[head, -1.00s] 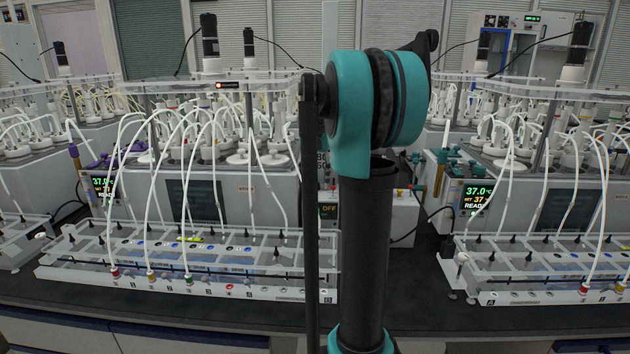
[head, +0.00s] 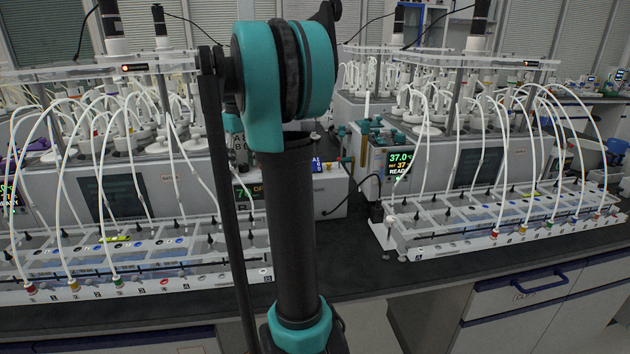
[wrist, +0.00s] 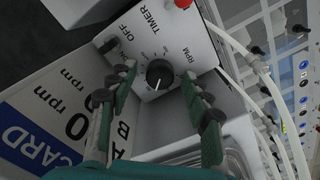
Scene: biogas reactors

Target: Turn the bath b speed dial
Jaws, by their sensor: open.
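In the wrist view a black round speed dial (wrist: 159,74) with a pale pointer mark sits on a light control box (wrist: 150,32). The box is lettered TIMER, OFF and RPM. My gripper (wrist: 157,80) is open, its two green fingers on either side of the dial in the picture. I see no clear contact with the dial, and the gap in depth is hard to tell. A letter B shows on the panel near the left finger. In the head view my arm hides the gripper and the dial.
A white card with rpm figures and a blue band (wrist: 40,140) is close to the left finger. A red knob (wrist: 183,3) and a dark switch (wrist: 107,45) are near the dial. Tubed racks (head: 510,225) stand along the dark bench (head: 380,275) either side of my arm.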

